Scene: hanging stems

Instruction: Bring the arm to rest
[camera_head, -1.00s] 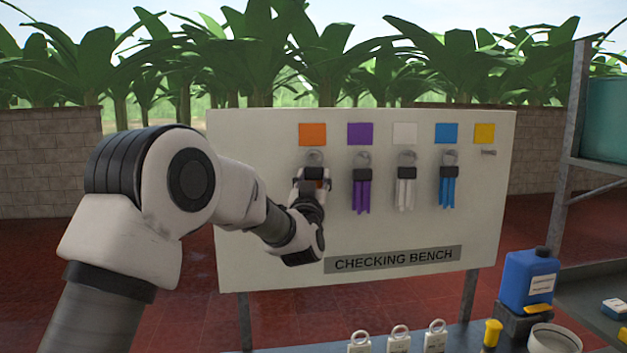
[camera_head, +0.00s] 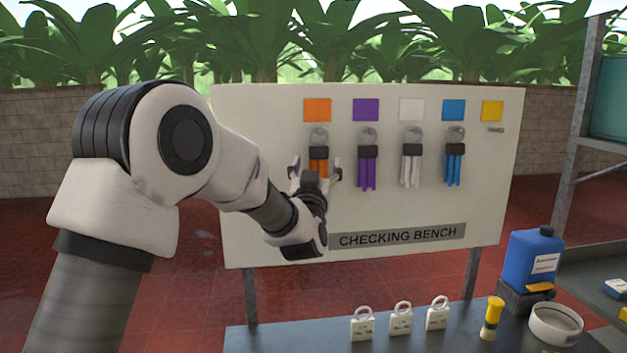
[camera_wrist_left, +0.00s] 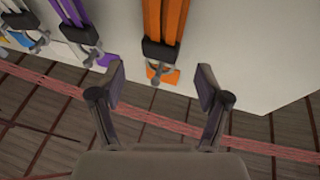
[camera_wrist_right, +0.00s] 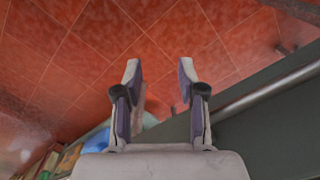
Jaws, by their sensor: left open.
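My left arm reaches in from the left toward the white checking bench board (camera_head: 270,225). My left gripper (camera_head: 316,174) is open, in front of the orange stem bundle (camera_head: 319,155), which hangs on the board under an orange square. In the left wrist view, the left gripper (camera_wrist_left: 160,84) has its fingers wide apart, nothing between them. The orange bundle (camera_wrist_left: 164,22) with its black band is beyond the fingertips, apart from them. My right gripper is out of the head view; in the right wrist view (camera_wrist_right: 159,75) its fingers are apart and empty.
Purple (camera_head: 367,172), white (camera_head: 411,170) and blue (camera_head: 454,168) bundles hang to the right. Below is a dark bench (camera_head: 260,340) with three white padlock-like tags (camera_head: 401,323), a yellow bottle (camera_head: 492,320), a bowl (camera_head: 556,326) and a blue jug (camera_head: 532,262).

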